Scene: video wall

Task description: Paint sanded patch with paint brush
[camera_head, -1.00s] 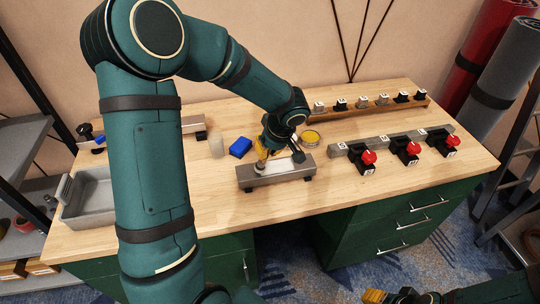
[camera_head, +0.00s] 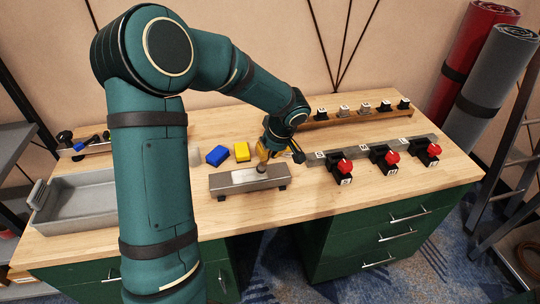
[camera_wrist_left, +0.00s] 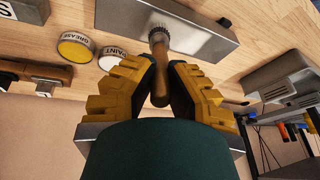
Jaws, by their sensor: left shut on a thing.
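The grey metal block (camera_head: 225,188) lies on the workbench with a pale patch (camera_head: 245,176) on its top. My left gripper (camera_head: 263,150) is over the right end of the block, shut on the wooden handle of the paint brush (camera_wrist_left: 160,64). The dark bristles (camera_wrist_left: 158,31) point at the block's top near one end of the patch and seem to touch it. In the left wrist view the pale patch (camera_wrist_left: 203,38) extends to the right of the bristles. A paint can (camera_wrist_left: 109,58) stands beside a grease can (camera_wrist_left: 76,46). My right gripper is not in view.
A rail with red-knobbed switches (camera_head: 390,156) is at right. A grey tray (camera_head: 80,207) is at left. The bench front is clear.

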